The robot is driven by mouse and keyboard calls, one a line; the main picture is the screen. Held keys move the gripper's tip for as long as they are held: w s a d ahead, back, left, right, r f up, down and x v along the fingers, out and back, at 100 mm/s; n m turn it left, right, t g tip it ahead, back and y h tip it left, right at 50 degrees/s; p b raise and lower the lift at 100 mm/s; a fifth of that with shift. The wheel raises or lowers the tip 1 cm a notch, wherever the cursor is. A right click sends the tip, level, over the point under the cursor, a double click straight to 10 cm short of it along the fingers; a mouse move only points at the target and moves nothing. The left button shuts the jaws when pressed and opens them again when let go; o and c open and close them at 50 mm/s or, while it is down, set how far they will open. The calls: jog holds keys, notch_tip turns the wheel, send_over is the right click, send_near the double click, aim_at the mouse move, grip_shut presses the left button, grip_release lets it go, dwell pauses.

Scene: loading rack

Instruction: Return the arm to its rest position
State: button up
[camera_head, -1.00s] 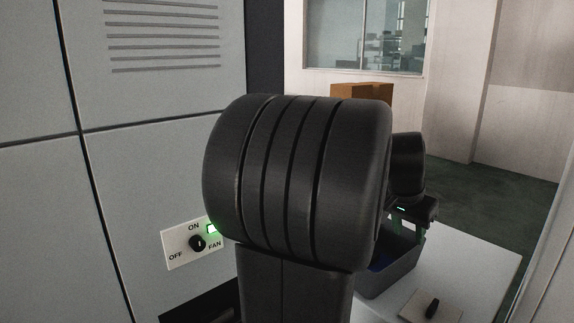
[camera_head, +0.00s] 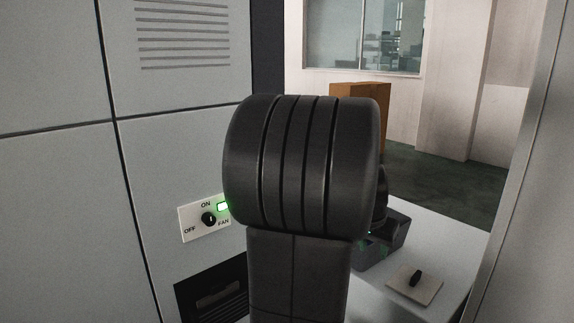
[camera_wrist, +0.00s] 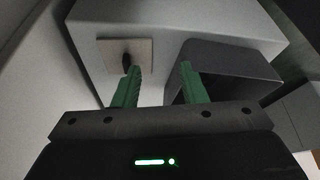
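My gripper (camera_wrist: 158,84) shows in the wrist view with two green fingers spread apart and nothing between them. It is above the white table, with a dark grey bin (camera_wrist: 235,58) beyond its right finger and a beige plate with a black knob (camera_wrist: 126,60) beyond its left finger. In the head view my black arm fills the middle and hides most of the gripper. The bin (camera_head: 397,232) shows partly behind the arm, and the beige plate (camera_head: 414,284) lies on the table to its right.
A grey cabinet stands at left with a fan switch panel (camera_head: 206,220), its green light lit, and a dark slot (camera_head: 215,297) below. A cardboard box (camera_head: 372,105) stands behind the arm. The white table (camera_head: 450,248) is bare at right. Green floor lies beyond.

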jog(key=shift+n, duration=0.7)
jog(key=shift+w+a+f, duration=0.35)
jog(key=shift+a+f, duration=0.2)
jog(key=shift+f, duration=0.1)
jog(key=shift+w+a+f, duration=0.3)
jog(key=shift+a+f, duration=0.25)
jog(key=shift+f, duration=0.05)
jog(key=shift+w+a+f, duration=0.35)
jog(key=shift+a+f, duration=0.2)
jog(key=shift+f, duration=0.1)
